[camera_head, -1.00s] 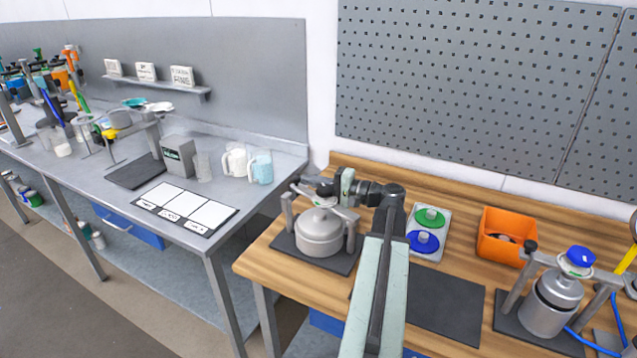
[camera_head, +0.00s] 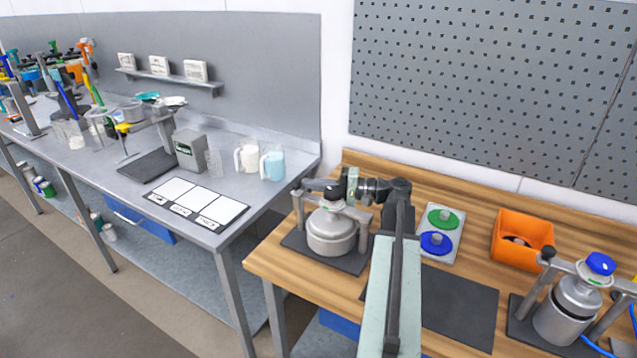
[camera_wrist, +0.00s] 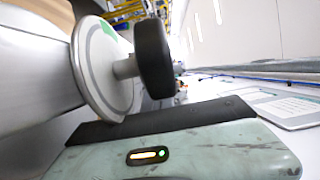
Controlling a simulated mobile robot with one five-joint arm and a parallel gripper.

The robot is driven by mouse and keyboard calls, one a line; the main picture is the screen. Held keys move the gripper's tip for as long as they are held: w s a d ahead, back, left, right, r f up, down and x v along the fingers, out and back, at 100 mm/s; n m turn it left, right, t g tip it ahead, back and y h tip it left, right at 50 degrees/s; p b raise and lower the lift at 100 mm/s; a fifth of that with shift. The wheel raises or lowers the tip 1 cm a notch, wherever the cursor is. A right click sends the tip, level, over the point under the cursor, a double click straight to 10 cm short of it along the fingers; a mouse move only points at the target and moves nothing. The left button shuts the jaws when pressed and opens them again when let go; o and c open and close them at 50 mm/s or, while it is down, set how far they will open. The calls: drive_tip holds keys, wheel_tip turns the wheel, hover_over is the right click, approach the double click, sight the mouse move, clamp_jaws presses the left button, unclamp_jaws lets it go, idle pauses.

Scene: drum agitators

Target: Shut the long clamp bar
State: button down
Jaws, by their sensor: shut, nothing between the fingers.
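A metal clamp bar (camera_head: 347,209) crosses the top of a grey drum (camera_head: 331,236) in the left stand on the wooden bench. My gripper (camera_head: 318,185) is shut and empty, just above the bar's left part; it partly hides the bar, and I cannot tell whether they touch. A second clamp bar (camera_head: 577,272) spans a drum (camera_head: 566,307) in the right stand, under a blue knob (camera_head: 600,264). Which bar is the long one is not clear. In the wrist view a black knob (camera_wrist: 153,58) and a round metal disc (camera_wrist: 100,70) are very close to my gripper.
A grey tray (camera_head: 456,252) with a green and a blue disc lies right of my arm. A dark mat (camera_head: 465,310) lies clear in front. A metal bench with two mugs (camera_head: 272,165) stands at the left.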

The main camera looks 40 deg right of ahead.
drive_tip(key=shift+w, duration=0.1)
drive_tip(key=w+d+v, duration=0.1)
drive_tip(key=v, duration=1.2)
drive_tip(key=shift+w+d, duration=0.15)
drive_tip(key=shift+d, duration=0.25)
